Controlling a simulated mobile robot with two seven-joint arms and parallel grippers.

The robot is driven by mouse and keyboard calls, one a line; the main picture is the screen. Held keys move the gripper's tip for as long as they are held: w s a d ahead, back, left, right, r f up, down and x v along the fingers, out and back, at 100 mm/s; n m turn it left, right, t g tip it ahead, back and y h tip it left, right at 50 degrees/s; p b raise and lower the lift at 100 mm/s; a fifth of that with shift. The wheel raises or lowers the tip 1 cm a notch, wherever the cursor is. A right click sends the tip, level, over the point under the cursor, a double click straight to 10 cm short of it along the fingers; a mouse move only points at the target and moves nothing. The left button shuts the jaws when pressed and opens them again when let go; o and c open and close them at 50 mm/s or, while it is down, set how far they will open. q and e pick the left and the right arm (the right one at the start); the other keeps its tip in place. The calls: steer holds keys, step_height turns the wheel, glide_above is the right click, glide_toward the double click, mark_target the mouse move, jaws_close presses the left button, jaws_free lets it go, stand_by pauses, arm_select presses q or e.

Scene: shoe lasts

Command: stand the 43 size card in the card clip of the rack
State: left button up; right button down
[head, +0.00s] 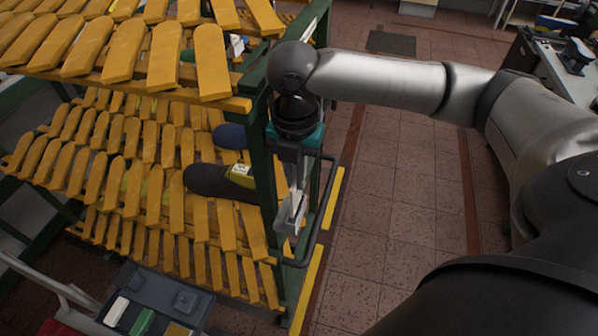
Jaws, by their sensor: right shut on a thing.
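My right gripper (293,205) points down beside the green end post of the rack (262,165). It is shut on a small pale piece that looks like the size card (289,225); no number on it can be read. The gripper is close to the post, but I cannot tell whether the card touches it. The card clip cannot be made out and may be hidden behind the gripper. My left gripper is not in view.
The rack has several tiers of yellow wooden slats. A dark shoe last (207,181) with a yellow band and a blue one (229,136) stick out between them. A black rail (325,205) runs beside the gripper. A grey tray (150,290) stands below left. Tiled floor lies open to the right.

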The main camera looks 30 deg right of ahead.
steer(key=shift+a+f, duration=0.15)
steer(key=shift+a, duration=0.05)
stand_by(0.4)
steer(key=shift+f, duration=0.55)
steer(key=shift+f, duration=0.35)
steer(key=shift+f, duration=0.35)
steer(key=shift+w+f, duration=0.1)
steer(key=shift+f, duration=0.25)
stand_by(0.5)
steer(key=shift+a+f, duration=0.1)
steer(key=shift+f, duration=0.25)
steer(key=shift+f, duration=0.1)
